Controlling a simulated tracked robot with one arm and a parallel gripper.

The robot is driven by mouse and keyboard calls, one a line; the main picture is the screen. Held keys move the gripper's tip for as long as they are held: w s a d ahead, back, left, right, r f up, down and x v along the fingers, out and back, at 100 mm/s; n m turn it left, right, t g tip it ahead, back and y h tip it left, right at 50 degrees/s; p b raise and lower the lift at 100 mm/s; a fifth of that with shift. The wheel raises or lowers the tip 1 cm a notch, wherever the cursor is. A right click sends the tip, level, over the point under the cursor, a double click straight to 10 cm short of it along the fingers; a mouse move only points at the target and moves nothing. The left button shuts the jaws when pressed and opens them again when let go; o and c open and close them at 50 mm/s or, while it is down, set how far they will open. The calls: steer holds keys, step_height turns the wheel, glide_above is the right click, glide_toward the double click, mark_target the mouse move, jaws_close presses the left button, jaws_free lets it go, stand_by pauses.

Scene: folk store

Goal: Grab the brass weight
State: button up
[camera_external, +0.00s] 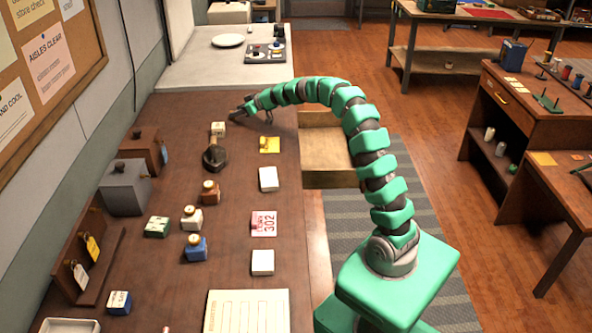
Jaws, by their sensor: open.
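A small brass-coloured piece (265,144), which looks like the brass weight, stands on a yellow card (275,149) near the right edge of the long wooden counter. It is too small to make out its exact shape. My gripper (240,112) is at the far part of the counter, beyond and to the left of the brass piece and apart from it. The gripper is open and appears empty; its fingers point left.
A white block (218,129) and a dark iron-like object (215,156) lie close to my gripper. Jars, including a brown one (210,192), and white pads (269,179) stand nearer. An open drawer (328,178) juts out right.

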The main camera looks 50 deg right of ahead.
steer(key=shift+x, duration=1.35)
steer(key=shift+s, duration=0.1)
steer(key=c, duration=1.1)
